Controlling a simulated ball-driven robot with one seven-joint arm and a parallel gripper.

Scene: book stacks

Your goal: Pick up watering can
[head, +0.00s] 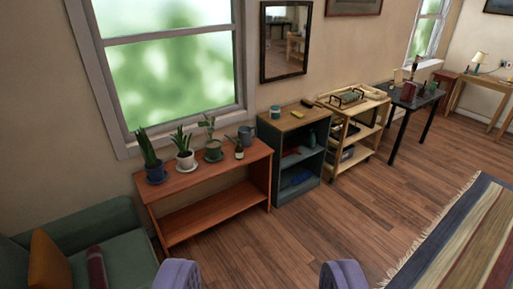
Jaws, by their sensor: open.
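A small blue-grey watering can (246,134) stands at the right back of a reddish wooden shelf's top (205,177), under the window. My gripper (260,276) shows at the bottom edge as two purple fingers set wide apart. It is open and empty, well short of the shelf.
More potted plants (184,160) line the shelf's left part. A green sofa (105,250) stands at lower left. A dark bookcase (295,188) and a light wooden cart (370,133) stand to the right. A striped rug (465,235) lies at right; the wooden floor ahead is clear.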

